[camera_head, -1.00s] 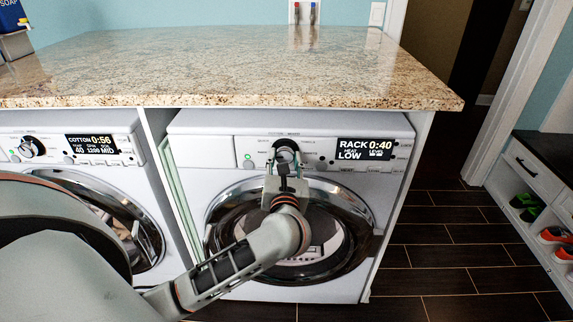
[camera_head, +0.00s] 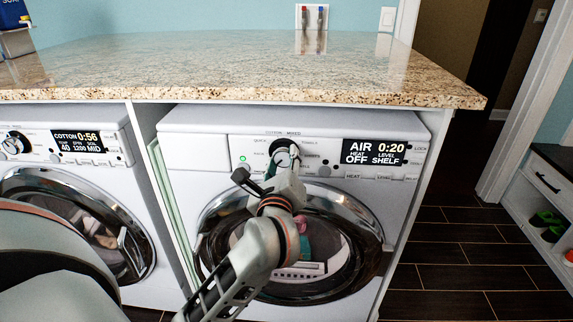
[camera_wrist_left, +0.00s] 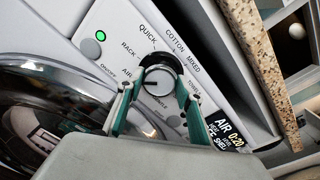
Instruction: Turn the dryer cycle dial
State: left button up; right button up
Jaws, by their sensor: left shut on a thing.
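The dryer (camera_head: 190,150) is the white machine on the right, under the counter. Its cycle dial (camera_head: 283,145) is mostly hidden by my gripper in the head view. In the wrist view the dial (camera_wrist_left: 159,84) shows as a round knob with a dark ring at its top, with cycle names around it. My left gripper (camera_head: 288,156) is shut on the dial, with one finger on each side of it. The dryer display (camera_head: 374,152) reads AIR 0:20, HEAT OFF, LEVEL SHELF. My right gripper is not in view.
A washer (camera_head: 75,190) stands to the left, its display reading COTTON 0:56. A granite counter (camera_head: 240,65) overhangs both machines. The dryer's round door (camera_head: 365,225) is closed below the dial. Dark tiled floor (camera_head: 440,260) is clear on the right.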

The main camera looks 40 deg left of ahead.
pick_arm(q)
jog(key=shift+n, duration=0.3)
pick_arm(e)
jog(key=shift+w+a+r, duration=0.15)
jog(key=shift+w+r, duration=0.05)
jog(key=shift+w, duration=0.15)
pick_arm(q)
jog(key=shift+r, duration=0.1)
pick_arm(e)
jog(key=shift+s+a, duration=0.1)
pick_arm(q)
jog(key=o, duration=1.1)
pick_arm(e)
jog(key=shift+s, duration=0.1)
